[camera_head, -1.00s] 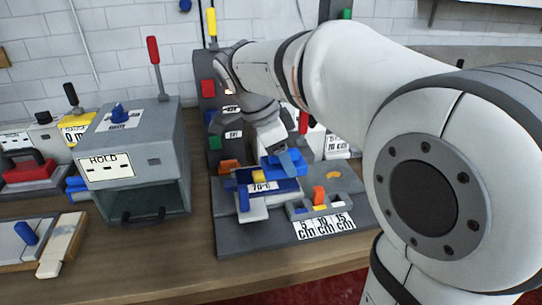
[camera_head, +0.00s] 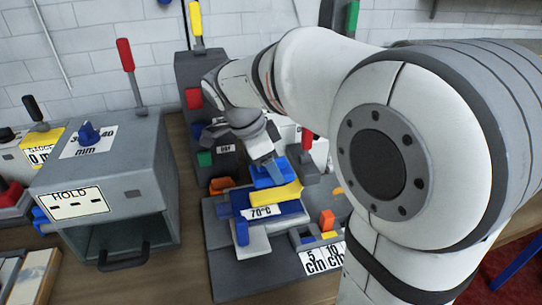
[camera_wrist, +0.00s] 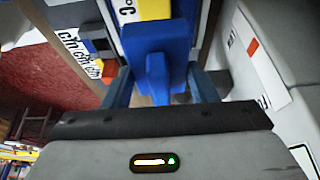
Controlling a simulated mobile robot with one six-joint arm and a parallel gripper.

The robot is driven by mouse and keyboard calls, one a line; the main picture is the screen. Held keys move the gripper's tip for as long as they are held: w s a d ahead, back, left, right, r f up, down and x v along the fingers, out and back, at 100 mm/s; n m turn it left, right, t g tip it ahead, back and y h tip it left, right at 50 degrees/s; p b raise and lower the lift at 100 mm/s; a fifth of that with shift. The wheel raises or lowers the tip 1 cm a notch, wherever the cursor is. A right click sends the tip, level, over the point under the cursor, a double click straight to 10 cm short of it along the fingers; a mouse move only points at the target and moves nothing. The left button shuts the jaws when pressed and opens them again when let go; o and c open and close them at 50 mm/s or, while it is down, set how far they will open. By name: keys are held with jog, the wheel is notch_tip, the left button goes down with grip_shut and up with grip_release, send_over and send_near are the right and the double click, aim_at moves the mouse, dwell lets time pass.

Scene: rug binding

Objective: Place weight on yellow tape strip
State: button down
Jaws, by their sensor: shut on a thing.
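My gripper (camera_head: 265,160) is shut on a blue weight (camera_head: 268,175) over the grey bench fixture. In the wrist view the blue weight (camera_wrist: 150,45) has its upright handle between my two fingers (camera_wrist: 160,82). A yellow tape strip (camera_head: 277,195) lies across the dark blue plate marked 70°C, just in front of the weight in the head view. Part of the yellow strip (camera_wrist: 154,9) shows beyond the weight in the wrist view. I cannot tell whether the weight touches the strip or hangs slightly above it.
A grey box labelled HOLD (camera_head: 120,185) with an open front stands to the left. A small grey tray (camera_head: 318,236) with coloured pieces and cm labels lies right of the plate. Upright lever housings (camera_head: 195,75) stand behind the fixture.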

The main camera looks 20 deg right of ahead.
aim_at(271, 181)
jog(key=shift+f, duration=2.35)
jog(key=shift+f, duration=0.1)
jog(key=c, duration=0.6)
grip_release()
jog(key=shift+s+a, duration=0.1)
